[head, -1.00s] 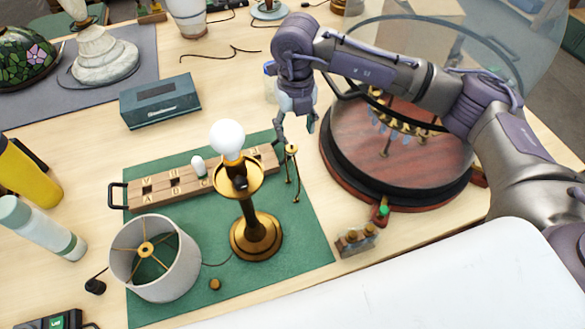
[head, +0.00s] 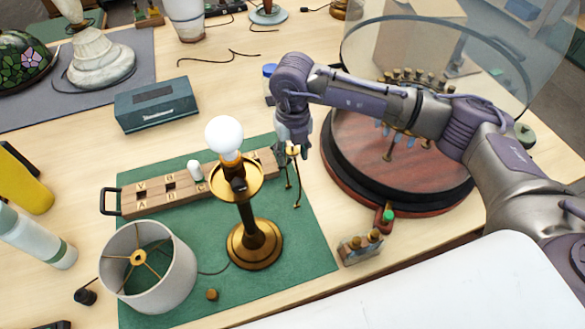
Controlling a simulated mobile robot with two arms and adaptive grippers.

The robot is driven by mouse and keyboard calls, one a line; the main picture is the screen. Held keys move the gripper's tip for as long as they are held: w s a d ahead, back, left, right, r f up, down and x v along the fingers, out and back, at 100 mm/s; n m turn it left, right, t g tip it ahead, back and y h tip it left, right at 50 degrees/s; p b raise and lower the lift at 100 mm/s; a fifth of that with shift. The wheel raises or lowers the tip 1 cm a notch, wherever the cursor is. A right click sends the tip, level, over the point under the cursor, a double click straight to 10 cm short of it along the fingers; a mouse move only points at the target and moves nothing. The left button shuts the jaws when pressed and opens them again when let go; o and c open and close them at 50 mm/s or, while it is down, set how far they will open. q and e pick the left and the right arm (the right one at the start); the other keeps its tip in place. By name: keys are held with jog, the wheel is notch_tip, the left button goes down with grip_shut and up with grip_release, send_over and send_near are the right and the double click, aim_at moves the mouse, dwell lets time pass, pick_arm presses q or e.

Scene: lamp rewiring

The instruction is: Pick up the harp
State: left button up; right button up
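The harp (head: 289,178) is a thin brass loop with two legs, standing on the right part of the green mat (head: 295,240), right of the brass lamp. My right gripper (head: 293,152) points down at the harp's top. Its fingers are on either side of the top and look apart; I cannot tell whether they touch it. My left gripper is not in view.
The brass lamp (head: 254,240) with a white bulb (head: 224,134) stands close left of the harp. A wooden lettered block (head: 150,207) lies behind it. A lampshade (head: 172,272) sits front left. A round wooden base under a glass dome (head: 345,185) is at right.

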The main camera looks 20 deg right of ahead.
grip_shut()
